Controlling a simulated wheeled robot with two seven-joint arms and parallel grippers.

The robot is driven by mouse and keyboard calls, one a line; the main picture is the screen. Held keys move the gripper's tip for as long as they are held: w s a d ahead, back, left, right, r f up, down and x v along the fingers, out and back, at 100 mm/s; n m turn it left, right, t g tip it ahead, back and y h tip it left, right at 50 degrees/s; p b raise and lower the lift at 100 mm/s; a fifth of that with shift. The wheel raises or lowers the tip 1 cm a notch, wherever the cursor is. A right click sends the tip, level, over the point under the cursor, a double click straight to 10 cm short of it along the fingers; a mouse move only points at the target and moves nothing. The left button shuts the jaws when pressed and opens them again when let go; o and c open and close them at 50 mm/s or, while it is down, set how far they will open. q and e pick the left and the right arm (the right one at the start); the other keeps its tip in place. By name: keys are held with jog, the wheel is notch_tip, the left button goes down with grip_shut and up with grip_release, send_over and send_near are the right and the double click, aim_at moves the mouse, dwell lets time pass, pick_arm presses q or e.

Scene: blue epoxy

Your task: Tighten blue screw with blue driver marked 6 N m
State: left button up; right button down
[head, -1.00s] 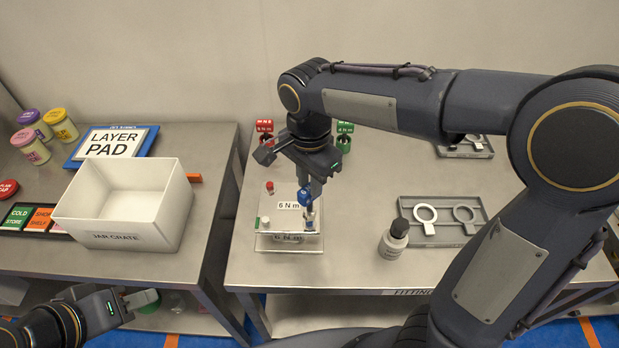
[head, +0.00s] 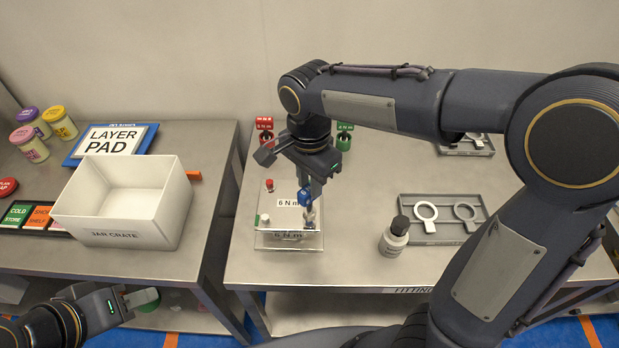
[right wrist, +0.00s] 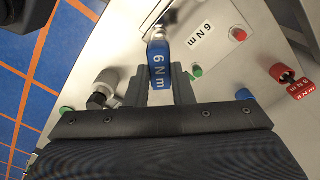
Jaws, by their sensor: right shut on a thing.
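The blue driver (head: 306,198), marked 6 N m, is upright over the front right part of a pale plate fixture (head: 253,236). My right gripper (head: 311,186) is shut on its handle from above. In the right wrist view the driver (right wrist: 161,66) sits between the two fingers, its 6 N m label facing the camera. The blue screw is not clearly seen; the driver's tip and my gripper cover that part of the plate. A red screw (head: 269,185) and a green screw (head: 264,220) show on the plate's left side. My left gripper (head: 121,304) is open and empty, low at the left.
A red driver (head: 265,130) and a green driver (head: 344,136) stand behind the plate. A bottle (head: 395,237) and a grey tray (head: 431,239) with rings are to the right. A white jar crate (head: 115,236) stands on the left table, across a gap.

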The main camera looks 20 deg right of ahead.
jog(key=shift+f+b, duration=0.7)
jog(key=shift+f, duration=0.4)
jog(key=c, duration=1.2)
grip_release()
jog(key=shift+r, duration=0.15)
jog(key=shift+r+p, duration=0.7)
jog(key=shift+p, duration=0.1)
jog(key=shift+f, duration=0.1)
jog(key=shift+m, duration=0.3)
